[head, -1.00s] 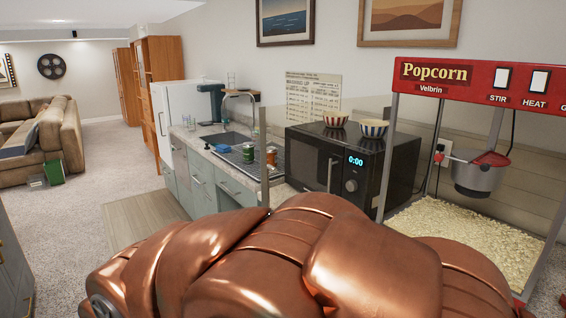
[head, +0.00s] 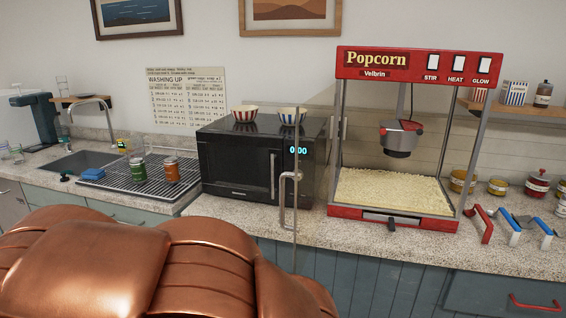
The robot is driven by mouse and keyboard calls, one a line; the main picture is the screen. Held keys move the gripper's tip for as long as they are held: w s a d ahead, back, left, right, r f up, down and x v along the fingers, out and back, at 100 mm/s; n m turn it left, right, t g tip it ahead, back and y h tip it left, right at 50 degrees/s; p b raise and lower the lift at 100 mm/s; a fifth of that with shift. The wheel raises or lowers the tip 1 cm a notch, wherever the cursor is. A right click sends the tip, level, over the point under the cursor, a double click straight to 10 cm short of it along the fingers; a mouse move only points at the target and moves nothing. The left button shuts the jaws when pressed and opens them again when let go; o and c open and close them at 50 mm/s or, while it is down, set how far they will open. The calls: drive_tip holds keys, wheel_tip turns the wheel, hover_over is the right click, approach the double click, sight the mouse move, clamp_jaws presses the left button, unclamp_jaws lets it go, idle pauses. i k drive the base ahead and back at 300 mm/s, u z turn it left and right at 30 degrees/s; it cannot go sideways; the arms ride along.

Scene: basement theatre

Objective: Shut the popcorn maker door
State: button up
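The popcorn maker (head: 420,64) stands on the counter right of centre, with a red top, a red base and popcorn inside. Its clear door (head: 312,165) stands open, swung out from the left side of the front toward me, and shows at a steep angle. The door's metal handle (head: 284,190) is near its free edge, in front of the microwave. The front opening of the machine is uncovered. My gripper is not in view, so its state does not show.
My copper-coloured arm fills the lower left. The black microwave (head: 230,165), with two striped bowls on top, stands left of the machine. Red and blue scoops (head: 482,225) and jars lie to its right. A strip of bare counter (head: 350,228) runs in front.

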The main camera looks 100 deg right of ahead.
sight(311, 169)
drive_tip(key=z, duration=4.3)
drive_tip(key=k, duration=1.15)
drive_tip(key=u, duration=0.8)
drive_tip(key=i, duration=0.85)
drive_tip(key=u, duration=1.2)
drive_tip(key=i, duration=0.25)
drive_tip(key=u, duration=0.1)
